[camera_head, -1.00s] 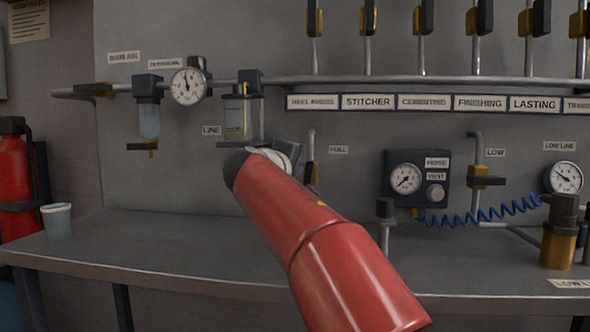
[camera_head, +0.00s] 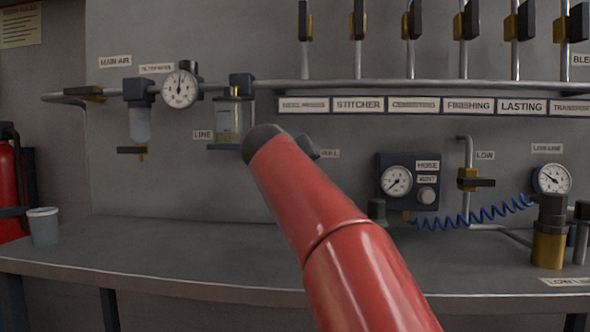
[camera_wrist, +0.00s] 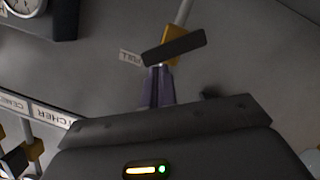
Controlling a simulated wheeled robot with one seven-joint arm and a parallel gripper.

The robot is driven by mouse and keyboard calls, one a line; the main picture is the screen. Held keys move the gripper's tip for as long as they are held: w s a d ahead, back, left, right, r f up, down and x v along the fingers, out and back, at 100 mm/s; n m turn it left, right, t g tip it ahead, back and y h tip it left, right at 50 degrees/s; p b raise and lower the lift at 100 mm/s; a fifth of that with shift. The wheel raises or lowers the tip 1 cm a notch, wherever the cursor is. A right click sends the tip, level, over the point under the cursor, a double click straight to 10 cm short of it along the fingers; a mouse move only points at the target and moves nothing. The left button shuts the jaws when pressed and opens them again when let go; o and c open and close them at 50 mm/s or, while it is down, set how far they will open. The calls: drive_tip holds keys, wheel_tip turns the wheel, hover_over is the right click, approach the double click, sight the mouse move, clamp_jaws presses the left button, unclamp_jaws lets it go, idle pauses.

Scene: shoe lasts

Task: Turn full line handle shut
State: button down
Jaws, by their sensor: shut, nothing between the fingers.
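In the wrist view, the full line handle (camera_wrist: 178,48) is a dark flat bar on a yellow valve body (camera_wrist: 171,32). It lies slanted across the grey pipe. The label FULL (camera_wrist: 130,57) is beside it. My gripper (camera_wrist: 156,70) is shut and empty, with its purplish fingertips right at the handle; I cannot tell whether they touch. In the head view, my red arm hides the valve, the handle and the fingers, while the FULL label (camera_head: 329,154) shows just right of my wrist.
The hose gauge box (camera_head: 408,181), blue coiled hose (camera_head: 475,213) and low line valve (camera_head: 468,180) stand to the right. The glass line bowl (camera_head: 233,119) is close on the left. A cup (camera_head: 43,226) stands on the bench (camera_head: 170,250), whose middle is clear.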

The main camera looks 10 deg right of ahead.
drive_tip(key=shift+s+d+f+m+y+b, duration=0.1)
drive_tip(key=shift+d+m+y+b, duration=0.25)
drive_tip(key=shift+m, duration=0.5)
drive_tip(key=shift+s+d+f+m+y+b, duration=0.15)
drive_tip(key=shift+d+m+y+b, duration=0.2)
drive_tip(key=shift+m, duration=0.45)
drive_tip(key=shift+s+d+f+m+y+b, duration=0.15)
drive_tip(key=shift+m+y+b, duration=0.25)
drive_tip(key=shift+m, duration=0.45)
drive_tip(key=shift+d, duration=0.1)
drive_tip(key=shift+r, duration=0.1)
